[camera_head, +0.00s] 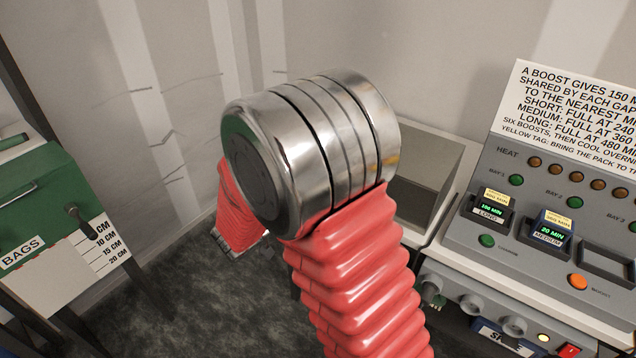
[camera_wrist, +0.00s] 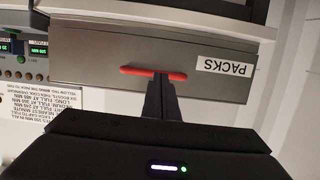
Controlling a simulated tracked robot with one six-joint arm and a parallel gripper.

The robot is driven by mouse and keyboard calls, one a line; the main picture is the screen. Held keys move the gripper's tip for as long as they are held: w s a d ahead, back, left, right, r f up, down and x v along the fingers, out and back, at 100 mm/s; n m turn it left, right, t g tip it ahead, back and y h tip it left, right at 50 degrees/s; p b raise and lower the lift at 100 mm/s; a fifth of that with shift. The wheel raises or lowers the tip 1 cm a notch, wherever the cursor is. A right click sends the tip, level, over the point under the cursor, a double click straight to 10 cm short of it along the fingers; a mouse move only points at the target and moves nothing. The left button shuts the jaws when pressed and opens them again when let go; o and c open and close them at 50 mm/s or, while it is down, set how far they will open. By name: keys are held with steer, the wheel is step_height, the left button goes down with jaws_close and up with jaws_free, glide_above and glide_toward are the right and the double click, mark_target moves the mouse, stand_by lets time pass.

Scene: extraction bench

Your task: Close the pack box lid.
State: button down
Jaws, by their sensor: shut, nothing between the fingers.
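The grey pack box, marked PACKS, shows in the wrist view (camera_wrist: 100,68) with a red bar handle (camera_wrist: 140,71) on its labelled panel. In the head view the box (camera_head: 440,160) stands on the bench behind my arm, which hides its left part. My gripper (camera_wrist: 162,82) is shut and empty, its dark fingertips at the right part of the red handle. I cannot tell whether they touch it. In the head view my gripper is hidden behind my arm. I cannot tell clearly how far the lid stands open.
A grey control panel (camera_head: 500,150) with lamps and displays stands right of the box, with a printed sign (camera_head: 570,100) above it. A green bag holder (camera_head: 45,205) is at the far left. Dark floor (camera_head: 190,300) lies open between them.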

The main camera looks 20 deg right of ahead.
steer(key=s+a+f, duration=0.2)
steer(key=a+f, duration=0.1)
steer(key=f, duration=0.2)
steer(key=shift+a, duration=0.2)
stand_by(0.5)
